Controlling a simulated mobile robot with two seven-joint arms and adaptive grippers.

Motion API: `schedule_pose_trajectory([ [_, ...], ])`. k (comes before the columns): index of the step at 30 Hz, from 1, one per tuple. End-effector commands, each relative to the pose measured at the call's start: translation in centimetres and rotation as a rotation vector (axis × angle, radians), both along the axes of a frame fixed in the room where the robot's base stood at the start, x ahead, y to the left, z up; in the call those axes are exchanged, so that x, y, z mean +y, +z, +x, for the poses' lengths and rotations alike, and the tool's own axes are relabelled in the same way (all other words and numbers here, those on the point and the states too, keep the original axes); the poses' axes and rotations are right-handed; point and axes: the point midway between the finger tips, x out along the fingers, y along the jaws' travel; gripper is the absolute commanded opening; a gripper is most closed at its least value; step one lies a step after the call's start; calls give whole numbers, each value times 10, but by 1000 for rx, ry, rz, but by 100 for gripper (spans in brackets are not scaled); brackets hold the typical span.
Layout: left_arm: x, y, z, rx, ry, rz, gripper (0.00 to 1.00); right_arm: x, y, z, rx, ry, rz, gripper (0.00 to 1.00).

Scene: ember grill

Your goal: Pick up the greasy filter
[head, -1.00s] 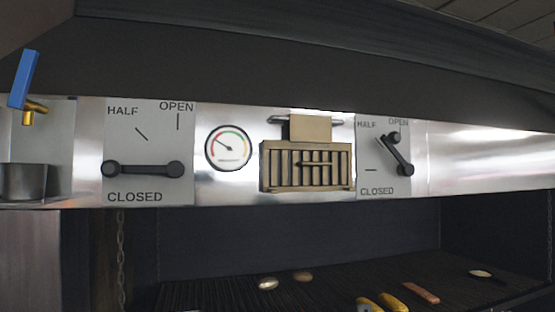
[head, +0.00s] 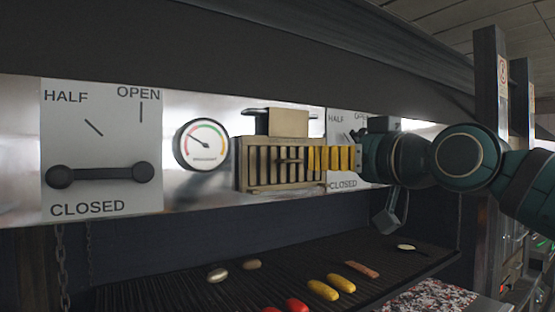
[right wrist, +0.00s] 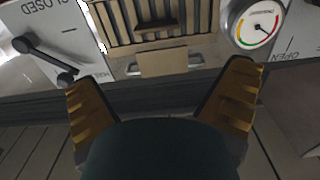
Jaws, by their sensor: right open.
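The greasy filter (head: 250,165) is a tan slatted box with a small handle bar across its front. It sits on the steel panel between the gauge and the right lever plate, under a plain tan block (head: 282,123). My right gripper (head: 318,159), with ribbed yellow fingers, is in front of the filter's right end and hides part of it. In the right wrist view the fingers are spread wide and empty, and the filter (right wrist: 122,25) is upside down beyond them; no contact shows. My left gripper is not in view.
A round gauge (head: 201,145) is left of the filter. A left lever plate (head: 101,140) has its lever level above CLOSED; the right plate (head: 340,125) is partly hidden by my arm. Below, the dark grill (head: 200,297) holds yellow, red and other food pieces.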

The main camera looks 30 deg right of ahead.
Motion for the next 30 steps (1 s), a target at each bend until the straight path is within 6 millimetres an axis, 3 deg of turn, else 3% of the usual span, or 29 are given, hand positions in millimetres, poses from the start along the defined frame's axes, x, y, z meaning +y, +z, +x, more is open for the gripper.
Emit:
schedule_pose_trajectory([
  [9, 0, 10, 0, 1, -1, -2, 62, 6, -1, 59, 5, 2, -1, 100],
  [17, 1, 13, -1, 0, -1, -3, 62, 6, -2, 77, 3, 1, -1, 100],
  [25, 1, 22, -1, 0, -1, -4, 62, 6, -4, 115, 4, 4, -1, 100],
  [30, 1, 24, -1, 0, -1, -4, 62, 6, -5, 126, 3, 3, -1, 100],
])
